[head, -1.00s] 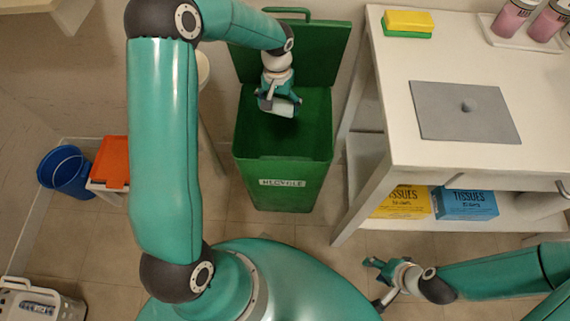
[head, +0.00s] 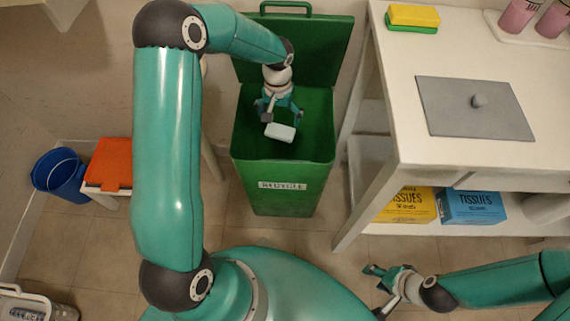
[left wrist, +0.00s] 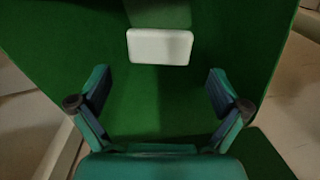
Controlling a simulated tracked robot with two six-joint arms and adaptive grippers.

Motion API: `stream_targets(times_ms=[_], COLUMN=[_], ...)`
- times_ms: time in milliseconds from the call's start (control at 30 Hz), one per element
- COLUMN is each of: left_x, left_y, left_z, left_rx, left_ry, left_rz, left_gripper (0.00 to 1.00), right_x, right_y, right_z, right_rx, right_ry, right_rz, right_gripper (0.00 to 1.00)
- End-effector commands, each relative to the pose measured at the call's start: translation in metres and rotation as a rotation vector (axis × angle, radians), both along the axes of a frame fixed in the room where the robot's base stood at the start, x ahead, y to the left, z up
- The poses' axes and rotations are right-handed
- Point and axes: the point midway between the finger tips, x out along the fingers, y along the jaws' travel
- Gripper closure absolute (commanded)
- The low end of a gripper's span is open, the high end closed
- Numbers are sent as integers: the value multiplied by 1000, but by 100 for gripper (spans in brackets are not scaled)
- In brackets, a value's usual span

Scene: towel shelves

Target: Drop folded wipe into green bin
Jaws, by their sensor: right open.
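The green bin (head: 283,205), labelled RECYCLE, stands with its lid raised; its inside also fills much of the left wrist view (left wrist: 60,30). The folded white wipe (head: 280,132) is inside the bin's outline, just below my left gripper (head: 282,119). In the left wrist view the wipe (left wrist: 160,46) lies beyond the spread fingertips (left wrist: 159,88) and touches neither. I cannot tell whether it rests on anything. My left gripper is open and empty over the bin mouth. My right gripper (head: 380,280) is open and empty, low at the lower right.
A white table (head: 385,110) stands right of the bin, holding a grey lidded plate (head: 475,108) and sponges (head: 412,18). Tissue boxes (head: 473,206) sit on its lower shelf. A blue bucket (head: 60,174) and an orange item (head: 108,163) are at left. Floor before the bin is clear.

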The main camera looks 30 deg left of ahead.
Motion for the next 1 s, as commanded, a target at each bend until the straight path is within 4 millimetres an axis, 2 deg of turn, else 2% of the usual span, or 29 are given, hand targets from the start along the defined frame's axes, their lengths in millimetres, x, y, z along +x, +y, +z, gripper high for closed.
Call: stream_targets(times_ms=[233,367,567,800,1000], left_x=[0,1,2,3,3], left_y=[0,0,0,0,0], left_z=[1,8,39,87,113], left_rx=[0,1,1,0,1], left_ry=[0,-2,-5,-5,-2], left_rz=[0,1,0,0,1], left_gripper=[0,0,0,0,0], right_x=[0,0,0,0,0], right_y=[0,0,0,0,0], right_z=[0,1,1,0,0], right_rx=[0,0,0,0,0], right_ry=[0,0,0,0,0], right_rz=[0,0,0,0,0], right_gripper=[50,50,50,50,50])
